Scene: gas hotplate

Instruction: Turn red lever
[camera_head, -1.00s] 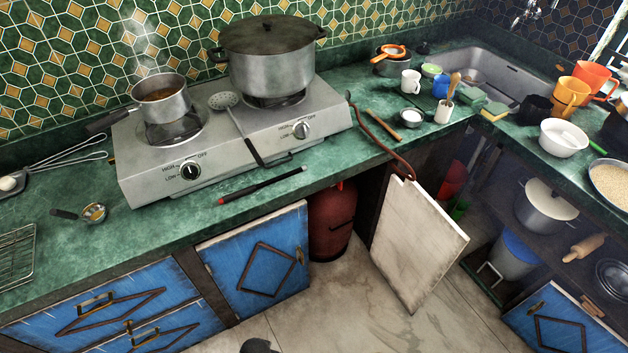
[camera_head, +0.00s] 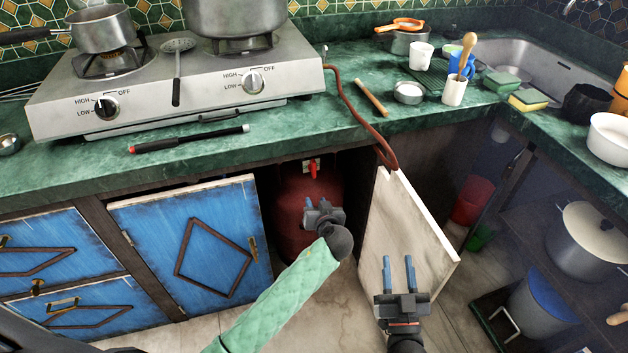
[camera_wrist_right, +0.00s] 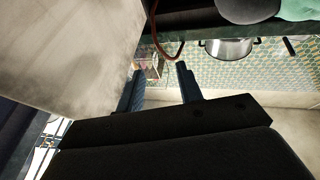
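The red lever (camera_head: 313,168) sits on the valve at the top of the red gas cylinder (camera_head: 292,205), inside the open cabinet under the counter. My left gripper (camera_head: 319,205), on the green-sleeved arm, is in front of the cylinder, just below the lever and apart from it. Its fingers are foreshortened but look spread, with nothing between them. My right gripper (camera_head: 398,262) is open and empty, in front of the white cabinet door; its two blue fingers also show apart in the right wrist view (camera_wrist_right: 160,80).
The open white door (camera_head: 410,220) stands right of the cylinder. The counter edge (camera_head: 200,172) runs above it. A reddish-brown hose (camera_head: 355,115) hangs over the edge from the stove (camera_head: 175,88). A blue door (camera_head: 190,250) is at the left.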

